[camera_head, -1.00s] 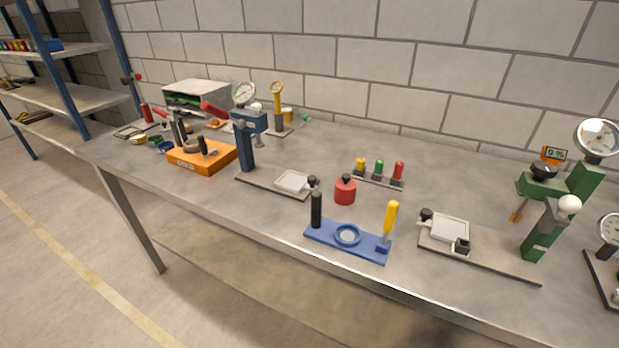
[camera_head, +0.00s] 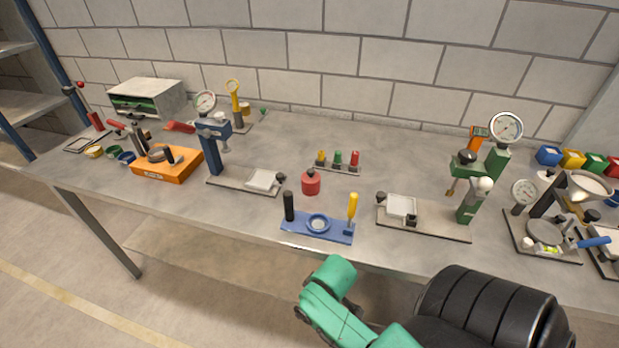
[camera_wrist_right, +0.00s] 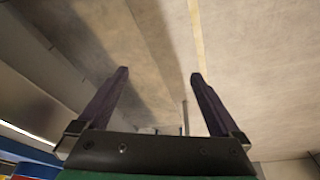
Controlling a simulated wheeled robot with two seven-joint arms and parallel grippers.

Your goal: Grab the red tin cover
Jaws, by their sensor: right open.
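The red tin cover (camera_head: 311,184), a short red cylinder with a black knob on top, stands on the grey bench in the head view. It is behind the blue plate (camera_head: 300,227) and in front of the small rack of coloured pegs. My right arm shows at the bottom of the head view, in front of the bench edge, with its fingers not visible there. In the right wrist view my right gripper (camera_wrist_right: 158,85) is open and empty, with floor beyond its two fingers. The cover is not in the wrist view. My left gripper is not in view.
On the bench (camera_head: 320,140), a blue press (camera_head: 215,145) stands left of the cover and a green press (camera_head: 480,185) right. The blue plate carries an upright black handle (camera_head: 289,206) and a yellow one (camera_head: 352,207). An orange block (camera_head: 168,165) is farther left.

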